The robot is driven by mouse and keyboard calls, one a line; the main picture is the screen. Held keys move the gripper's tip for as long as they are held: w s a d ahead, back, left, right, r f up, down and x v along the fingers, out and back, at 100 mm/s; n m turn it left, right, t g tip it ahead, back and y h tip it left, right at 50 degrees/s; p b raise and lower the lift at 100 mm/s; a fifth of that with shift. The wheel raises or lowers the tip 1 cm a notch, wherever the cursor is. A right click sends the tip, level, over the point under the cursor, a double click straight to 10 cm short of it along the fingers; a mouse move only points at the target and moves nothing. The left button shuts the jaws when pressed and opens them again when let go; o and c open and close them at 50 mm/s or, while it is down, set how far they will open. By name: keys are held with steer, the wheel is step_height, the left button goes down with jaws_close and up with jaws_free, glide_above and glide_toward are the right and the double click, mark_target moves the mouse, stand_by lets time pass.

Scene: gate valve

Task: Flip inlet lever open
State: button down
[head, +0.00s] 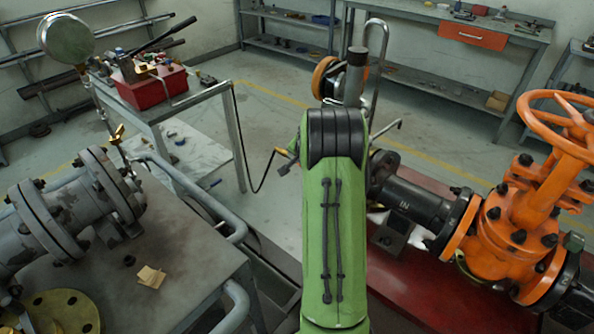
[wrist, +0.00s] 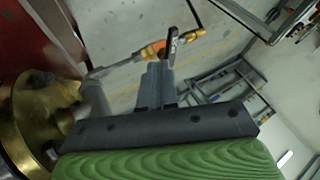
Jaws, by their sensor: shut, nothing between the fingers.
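My gripper (wrist: 155,72) shows in the wrist view with its grey fingers together and nothing between them. Just beyond the fingertips is a yellow-orange fitting (wrist: 148,52) on a thin grey pipe. A dark upright piece (wrist: 172,42), which looks like the inlet lever, stands at this fitting, beside or behind the fingertips. I cannot tell whether they touch. In the head view a yellow hose fitting (head: 282,151) shows left of my green arm. My gripper is hidden behind the arm there, and the lever is not clear.
An orange gate valve with a handwheel (head: 562,125) stands at the right on dark flanged pipe (head: 418,203). A grey flanged pipe (head: 82,205) lies on a bench at the left. A red toolbox (head: 150,88) sits on a cart. Open floor lies behind.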

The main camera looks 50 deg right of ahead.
steer(key=shift+a+r, duration=0.1)
steer(key=b+x, duration=0.2)
steer(key=x, duration=0.8)
steer(key=shift+w+a, duration=0.1)
steer(key=shift+a, duration=0.05)
